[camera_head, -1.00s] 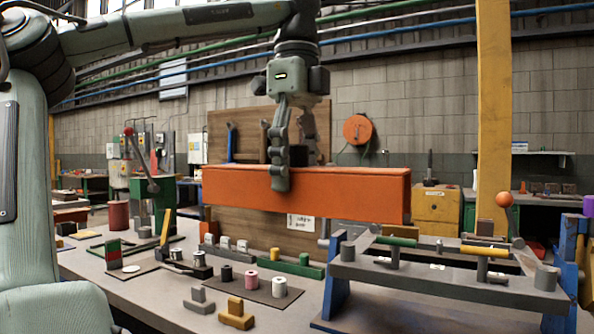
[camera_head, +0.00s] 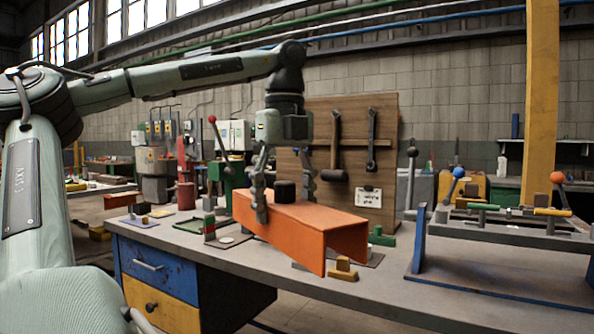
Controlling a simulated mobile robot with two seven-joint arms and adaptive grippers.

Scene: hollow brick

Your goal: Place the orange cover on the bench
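The orange cover (camera_head: 292,232) is a long channel with an open end toward the right front. It lies lengthwise from back left to front right, low over the bench (camera_head: 240,256). I cannot tell whether it touches the bench top. My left gripper (camera_head: 284,203) is above its back part, pointing down. One finger is against the cover's near side and the other goes down at its far side, so it appears shut on the cover across its width. A black knob (camera_head: 285,190) on the cover's top is between the fingers. My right gripper is not in view.
A small yellow stepped block (camera_head: 342,269) stands at the cover's open end. A green block (camera_head: 381,237) is behind it. A fixture with coloured handles (camera_head: 500,215) stands at the right. A wooden tool board (camera_head: 352,140) rises behind.

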